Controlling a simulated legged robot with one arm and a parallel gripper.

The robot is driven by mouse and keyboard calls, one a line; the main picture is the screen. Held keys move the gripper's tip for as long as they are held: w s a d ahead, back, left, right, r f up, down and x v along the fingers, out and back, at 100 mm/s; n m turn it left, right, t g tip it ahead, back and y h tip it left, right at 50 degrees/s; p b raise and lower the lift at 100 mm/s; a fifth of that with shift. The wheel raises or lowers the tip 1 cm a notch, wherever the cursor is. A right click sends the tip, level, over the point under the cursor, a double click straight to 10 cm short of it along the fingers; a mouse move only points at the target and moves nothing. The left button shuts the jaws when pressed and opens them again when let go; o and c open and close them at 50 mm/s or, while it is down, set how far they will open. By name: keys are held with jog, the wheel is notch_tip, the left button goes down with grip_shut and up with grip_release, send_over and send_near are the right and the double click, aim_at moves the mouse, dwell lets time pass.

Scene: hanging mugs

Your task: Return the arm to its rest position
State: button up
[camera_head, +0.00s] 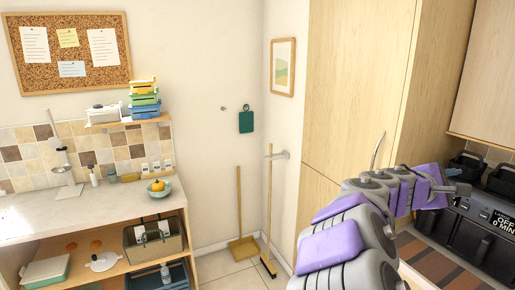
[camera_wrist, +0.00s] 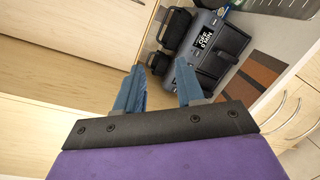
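My arm with its purple pads rises from the bottom right in the head view and bends toward the right. My gripper (camera_head: 460,188) is at its end, in front of the counter with the black appliance (camera_head: 484,232). In the wrist view my gripper (camera_wrist: 161,86) has its two blue fingers apart with nothing between them. The same appliance (camera_wrist: 212,48) shows beyond the fingertips. No mug is clearly seen in either view.
A tall wooden cabinet (camera_head: 355,75) stands close behind my arm. Black containers (camera_head: 468,165) and a striped mat (camera_head: 440,265) are on the right counter. A broom (camera_head: 269,200) and dustpan (camera_head: 243,250) lean in the corner. Some floor (camera_head: 218,267) is clear.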

jog(key=s+a+f+m+g+y, duration=0.1)
jog(key=s+a+f+m+y, duration=0.1)
jog(key=s+a+f+m, duration=0.3)
jog(key=s+f+m+g+y, duration=0.1)
jog(key=s+f+g+y, duration=0.15)
jog(key=s, duration=0.45)
jog(key=s+a+f+m+g+y, duration=0.1)
jog(key=s+a+f+m+y, duration=0.15)
jog(key=s+f, duration=0.3)
jog(key=s+a+f+m+g+y, duration=0.1)
jog(key=s+a+f+y, duration=0.3)
jog(key=s+a, duration=0.5)
jog(key=s+a+f+m+g+y, duration=0.1)
jog(key=s+a+f+y, duration=0.4)
jog(key=a, duration=1)
jog(key=s+f, duration=0.3)
jog(key=s, duration=0.1)
jog(key=shift+s+a+f, duration=0.35)
jog(key=shift+f, duration=0.05)
